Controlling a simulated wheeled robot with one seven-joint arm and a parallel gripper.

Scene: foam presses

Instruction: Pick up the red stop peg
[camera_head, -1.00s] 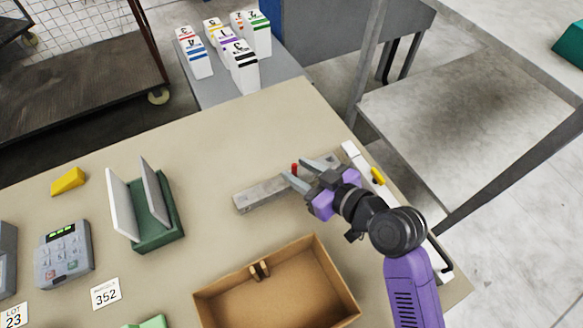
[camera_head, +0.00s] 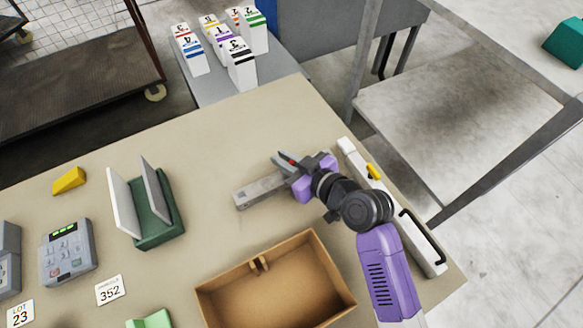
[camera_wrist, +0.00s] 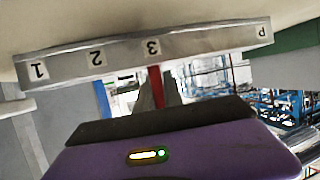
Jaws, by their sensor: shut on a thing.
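The red stop peg (camera_wrist: 156,86) is a thin red pin. In the wrist view it is between my gripper's two grey fingers (camera_wrist: 157,97), which are shut on it. It meets the edge of the grey metal bar (camera_wrist: 122,57) beside label 3; whether it is still seated in the bar I cannot tell. In the head view only a bit of red peg (camera_head: 290,161) shows at my gripper's fingertips (camera_head: 284,163), above the bar (camera_head: 252,192). My gripper hides the bar's right part. The bar carries labels 1, 2, 3 and P.
An open brown box (camera_head: 205,305) stands in front of the bar. A green holder with upright plates (camera_head: 160,236) is to the left. A long white tool with a yellow part (camera_head: 417,239) lies at the table's right edge. The table (camera_head: 240,140) behind the bar is clear.

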